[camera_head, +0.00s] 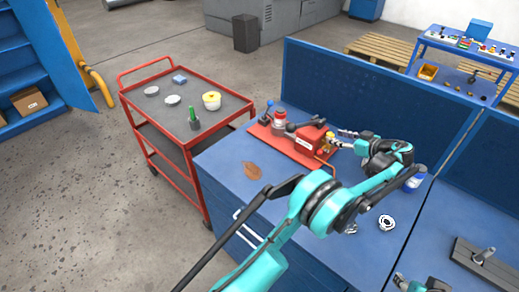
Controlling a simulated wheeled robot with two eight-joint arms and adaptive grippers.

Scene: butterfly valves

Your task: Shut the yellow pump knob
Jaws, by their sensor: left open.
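A red pump unit (308,141) sits on a red base plate on the blue workbench. The small yellow knob (329,140) is at its right end, partly hidden by its size and my gripper. My left arm reaches over the bench and bends back, so my left gripper (346,137) points left at the knob from the right side. Its fingers are open and very close to the knob; whether they touch it or stand around it is too small to tell. My right gripper is not seen; only a teal part of my arm shows at the bottom right edge.
The blue workbench (222,167) has a back panel (345,85) behind the pump. A blue container (415,180) and a silver round part (386,222) lie near my arm. A red trolley (197,146) with small items stands left. The bench's front left is mostly clear.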

